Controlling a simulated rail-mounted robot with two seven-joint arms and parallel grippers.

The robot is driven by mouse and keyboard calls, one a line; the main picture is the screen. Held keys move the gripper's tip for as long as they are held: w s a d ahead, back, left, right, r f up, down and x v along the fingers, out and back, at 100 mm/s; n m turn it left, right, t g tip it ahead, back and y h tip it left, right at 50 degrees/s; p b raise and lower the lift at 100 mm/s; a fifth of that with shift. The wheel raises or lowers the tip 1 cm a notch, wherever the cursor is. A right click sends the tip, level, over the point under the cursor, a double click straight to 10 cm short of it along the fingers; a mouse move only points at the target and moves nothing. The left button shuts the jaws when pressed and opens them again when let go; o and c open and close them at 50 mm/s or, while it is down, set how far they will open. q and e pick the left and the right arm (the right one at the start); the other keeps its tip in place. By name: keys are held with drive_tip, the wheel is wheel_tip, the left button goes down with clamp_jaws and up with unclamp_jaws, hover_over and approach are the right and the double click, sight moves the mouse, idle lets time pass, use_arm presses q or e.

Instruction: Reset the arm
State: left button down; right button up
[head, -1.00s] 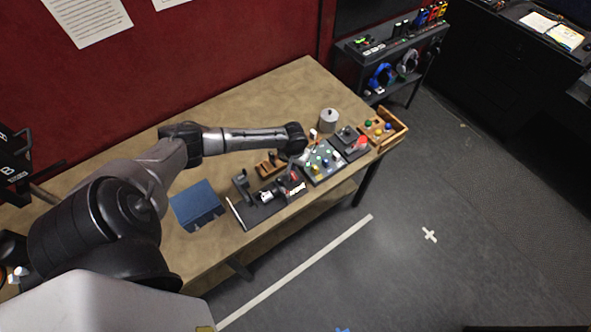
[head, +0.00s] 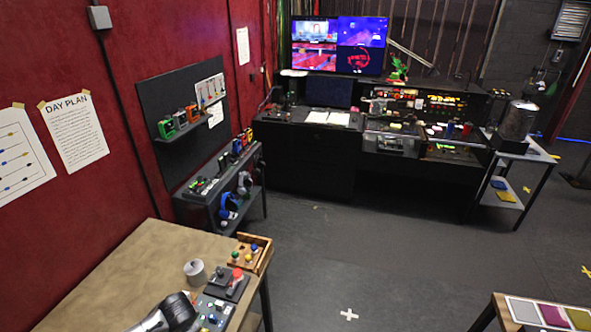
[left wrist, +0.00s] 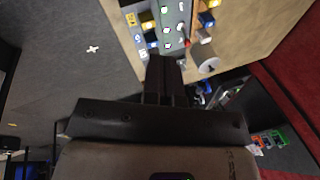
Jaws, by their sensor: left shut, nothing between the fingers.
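My left gripper (left wrist: 165,78) shows in the left wrist view with its dark fingers together and nothing between them. Ahead of the fingertips is a grey button panel (left wrist: 168,22) with several lit buttons on the table; I cannot tell the gap between them. In the head view the same panel (head: 213,313) sits at the bottom edge, partly hidden by my left arm. The left gripper itself cannot be made out there. A black box with a red button (head: 237,273) stands beside the panel. My right gripper is in neither view.
A grey cylinder (head: 195,272) and a wooden tray with coloured knobs (head: 265,262) stand on the wooden table (head: 120,272). A dark shelf (head: 200,205) stands beyond it, and a lit screen (head: 338,45) at the back. Open floor (head: 390,255) lies to the right.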

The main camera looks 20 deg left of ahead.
use_arm(q)
drive_tip(key=s+d+r+m+t+h, duration=0.1)
drive_tip(key=d+r+m+t, duration=0.15)
drive_tip(key=d+r, duration=0.4)
drive_tip(key=s+d+r+m+t, duration=0.1)
drive_tip(key=d+r+t, duration=0.25)
drive_tip(key=d, duration=0.65)
drive_tip(key=s+d+f+n+g+h, duration=0.1)
drive_tip(key=s+d, duration=0.3)
drive_tip(key=s, duration=0.6)
drive_tip(key=s+d+f+n+g+h, duration=0.1)
drive_tip(key=s+d+f+n+g, duration=0.2)
drive_tip(key=s, duration=0.8)
drive_tip(key=shift+d+f+h+p, duration=0.3)
drive_tip(key=shift+d+f+p, duration=0.1)
drive_tip(key=shift+d+f, duration=0.15)
